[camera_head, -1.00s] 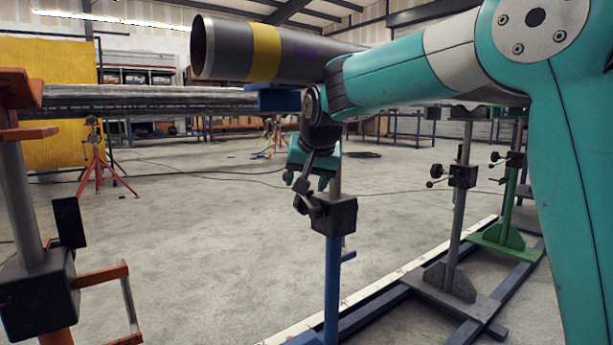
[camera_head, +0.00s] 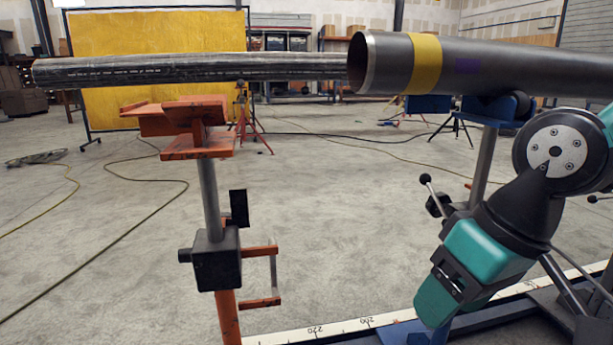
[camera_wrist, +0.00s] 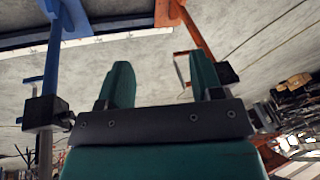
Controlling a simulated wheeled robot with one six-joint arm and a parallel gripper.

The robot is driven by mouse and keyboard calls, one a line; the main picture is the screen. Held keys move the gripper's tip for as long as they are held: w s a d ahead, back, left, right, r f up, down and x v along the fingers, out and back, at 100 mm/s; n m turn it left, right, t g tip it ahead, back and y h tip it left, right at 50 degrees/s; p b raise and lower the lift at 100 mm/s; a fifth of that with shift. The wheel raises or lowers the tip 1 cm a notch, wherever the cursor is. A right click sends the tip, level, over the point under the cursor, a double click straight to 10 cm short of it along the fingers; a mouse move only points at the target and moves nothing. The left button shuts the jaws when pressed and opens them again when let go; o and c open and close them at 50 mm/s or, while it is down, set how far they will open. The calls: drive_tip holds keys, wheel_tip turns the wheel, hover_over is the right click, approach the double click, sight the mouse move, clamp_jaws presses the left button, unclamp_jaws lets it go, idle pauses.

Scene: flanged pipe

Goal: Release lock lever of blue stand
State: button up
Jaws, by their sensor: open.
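The blue stand (camera_head: 484,112) has a blue head with a dark roller under the pipe (camera_head: 470,65) and a grey post below. Its lock lever (camera_head: 431,190), a thin rod with a black ball end, sticks up to the left from the dark clamp block, which my arm partly hides. In the wrist view the stand's clamp block (camera_wrist: 45,112) is at the left, outside my fingers. My gripper (camera_head: 437,298) is teal, below the lever and apart from it. In the wrist view its two fingers (camera_wrist: 163,80) are spread with nothing between them.
An orange stand (camera_head: 208,195) with a V-shaped head and dark clamp block stands to the left. A white measuring strip (camera_head: 320,328) runs along the floor in front. Yellow and dark cables cross the floor. The floor between the two stands is clear.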

drive_tip(key=s+a+r+n+g+p, duration=0.1)
drive_tip(key=s+r+n+p, duration=0.15)
drive_tip(key=s, duration=0.45)
wheel_tip(320, 180, up, 36)
drive_tip(key=p, duration=3.6)
drive_tip(key=shift+f+m, duration=0.2)
drive_tip(key=shift+m, duration=0.15)
